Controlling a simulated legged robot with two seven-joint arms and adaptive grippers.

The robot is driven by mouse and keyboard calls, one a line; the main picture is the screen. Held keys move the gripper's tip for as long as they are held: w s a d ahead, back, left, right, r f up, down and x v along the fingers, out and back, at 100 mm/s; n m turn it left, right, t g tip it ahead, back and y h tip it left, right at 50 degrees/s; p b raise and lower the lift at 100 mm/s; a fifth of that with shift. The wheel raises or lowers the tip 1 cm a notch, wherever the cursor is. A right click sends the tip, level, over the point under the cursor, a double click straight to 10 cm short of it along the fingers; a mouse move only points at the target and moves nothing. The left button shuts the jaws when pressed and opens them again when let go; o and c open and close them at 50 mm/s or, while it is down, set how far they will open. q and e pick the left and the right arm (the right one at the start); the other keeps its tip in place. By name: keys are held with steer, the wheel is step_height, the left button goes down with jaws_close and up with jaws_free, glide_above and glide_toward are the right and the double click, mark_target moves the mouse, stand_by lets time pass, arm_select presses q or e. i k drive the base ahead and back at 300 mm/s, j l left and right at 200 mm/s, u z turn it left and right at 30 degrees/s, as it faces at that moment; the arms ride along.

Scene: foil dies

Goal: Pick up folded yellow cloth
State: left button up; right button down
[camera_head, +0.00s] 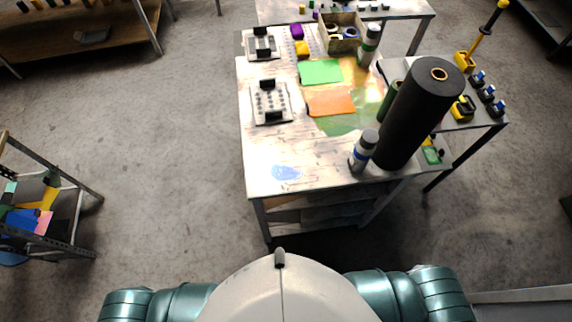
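Neither of my grippers is in view. Only my own body and teal shoulders show at the bottom edge, well away from the table.
A tall black roll (420,110) and a grey bottle (363,150) stand at the table's near right. An orange sheet (331,103) and a foil die (270,103) lie mid-table. A low shelf unit (50,240) stands left. The floor before the table is clear.

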mark_target(301, 48)
steer(key=i+j+u, duration=0.15)
steer(key=j, duration=0.25)
steer(key=j+u, duration=0.15)
steer(key=j, duration=0.2)
steer(key=i+j+u, duration=0.9)
steer(key=i+j+z, duration=0.1)
steer(key=i+z, duration=0.25)
steer(key=i+j+z, duration=0.3)
steer(key=i, duration=0.15)
steer(key=i+l, duration=0.05)
steer(key=l, duration=0.05)
